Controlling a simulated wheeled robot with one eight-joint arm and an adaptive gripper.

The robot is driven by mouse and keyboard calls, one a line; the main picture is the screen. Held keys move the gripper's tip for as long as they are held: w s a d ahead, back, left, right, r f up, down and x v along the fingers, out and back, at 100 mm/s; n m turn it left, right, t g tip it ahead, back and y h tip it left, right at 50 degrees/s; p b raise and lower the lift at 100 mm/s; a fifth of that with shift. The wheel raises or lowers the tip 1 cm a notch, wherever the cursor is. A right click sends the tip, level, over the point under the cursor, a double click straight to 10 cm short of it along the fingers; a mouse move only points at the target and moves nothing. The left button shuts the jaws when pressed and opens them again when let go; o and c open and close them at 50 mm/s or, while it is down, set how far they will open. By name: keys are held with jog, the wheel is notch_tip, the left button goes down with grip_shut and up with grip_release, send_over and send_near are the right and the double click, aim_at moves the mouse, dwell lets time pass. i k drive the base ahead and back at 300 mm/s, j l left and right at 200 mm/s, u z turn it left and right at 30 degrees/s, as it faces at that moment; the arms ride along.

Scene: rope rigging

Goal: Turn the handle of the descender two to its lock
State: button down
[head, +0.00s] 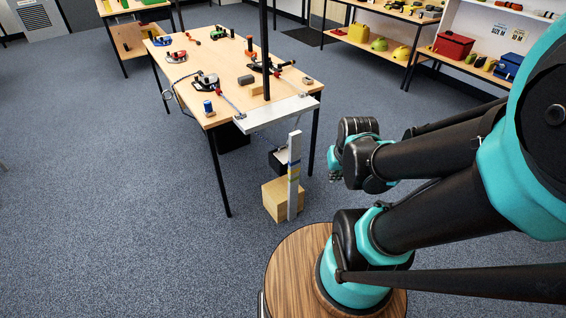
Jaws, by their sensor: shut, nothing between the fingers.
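Several small rigging devices lie on the wooden table. A dark device with red and white parts (206,81) sits at its middle left, and a red one (176,56) sits farther back. Another dark and red device (279,67) is at the right by the black post. I cannot tell which is descender two, and the handles are too small to read. My gripper (335,172) is at the end of my arm, right of the table's near corner and apart from all devices. It is shut and empty; its fingers are mostly hidden by my wrist.
The table (228,62) has a black post (264,40) and a pale plate (276,114) at its near edge. A wooden box (275,196) and upright pale post (294,175) stand below. Shelves (392,48) line the back right. Floor at left is clear.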

aim_at(281, 66)
jog(key=i+l+u, duration=0.25)
jog(key=i+l, duration=0.25)
jog(key=l, duration=0.15)
jog(key=i+l+u, duration=0.15)
jog(key=l, duration=0.2)
jog(key=i+l+u, duration=0.1)
jog(key=i+l, duration=0.15)
jog(key=l, duration=0.15)
jog(key=i+l+u, duration=0.15)
jog(key=l, duration=0.25)
jog(key=i+l+u, duration=0.1)
jog(key=i+l, duration=0.15)
jog(key=l, duration=0.2)
jog(key=i+l+u, duration=0.15)
jog(key=l, duration=0.25)
jog(key=i+l+u, duration=0.1)
jog(key=l, duration=0.35)
